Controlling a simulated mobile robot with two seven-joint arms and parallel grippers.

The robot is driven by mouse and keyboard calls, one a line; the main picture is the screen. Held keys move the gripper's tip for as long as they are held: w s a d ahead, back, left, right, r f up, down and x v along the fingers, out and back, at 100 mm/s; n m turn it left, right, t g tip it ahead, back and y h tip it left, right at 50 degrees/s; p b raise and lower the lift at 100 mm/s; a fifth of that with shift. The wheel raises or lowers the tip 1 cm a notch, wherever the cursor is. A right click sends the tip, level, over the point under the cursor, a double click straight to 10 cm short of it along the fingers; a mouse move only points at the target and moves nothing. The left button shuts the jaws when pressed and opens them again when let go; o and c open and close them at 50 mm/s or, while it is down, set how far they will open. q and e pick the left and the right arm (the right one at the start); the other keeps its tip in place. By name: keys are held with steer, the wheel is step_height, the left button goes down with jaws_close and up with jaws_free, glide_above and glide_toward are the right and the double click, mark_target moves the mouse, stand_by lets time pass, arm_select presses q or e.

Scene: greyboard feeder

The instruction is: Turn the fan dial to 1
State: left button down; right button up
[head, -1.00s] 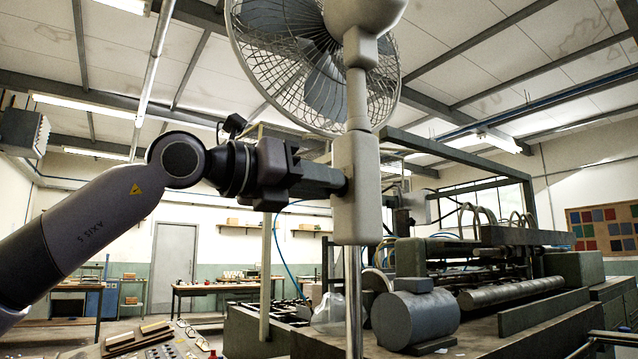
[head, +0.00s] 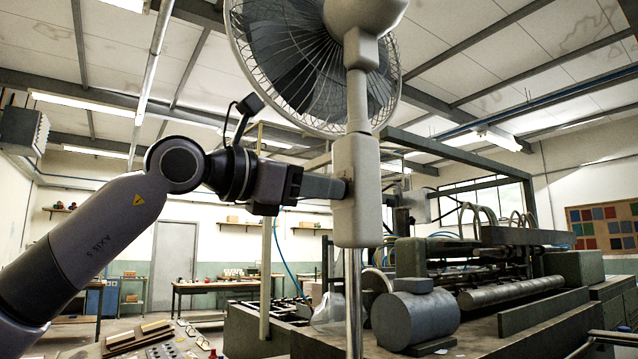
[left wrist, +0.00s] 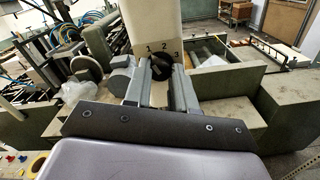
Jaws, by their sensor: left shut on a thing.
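The standing fan has a wire cage (head: 300,70) and a pale control box (head: 357,195) on its pole. In the left wrist view the box face (left wrist: 150,22) carries the marks 1, 2 and 3 above a black dial (left wrist: 161,67). My left gripper (head: 342,188) reaches the box's left side. In the left wrist view my left gripper (left wrist: 162,72) is shut on the dial, a finger on each side. The fingers partly hide the dial, and I cannot tell clearly which number it points to. My right gripper is not in view.
A large machine with a grey cylinder (head: 405,318) stands behind and right of the fan. Workbenches (head: 215,288) stand at the back wall.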

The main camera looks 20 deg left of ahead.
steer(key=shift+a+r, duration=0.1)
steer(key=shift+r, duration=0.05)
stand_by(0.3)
arm_select(q)
steer(key=c, duration=0.9)
jaws_free()
steer(key=b+v, duration=0.1)
steer(key=v, duration=0.6)
steer(key=shift+s+b, duration=0.15)
steer(key=shift+b, duration=0.2)
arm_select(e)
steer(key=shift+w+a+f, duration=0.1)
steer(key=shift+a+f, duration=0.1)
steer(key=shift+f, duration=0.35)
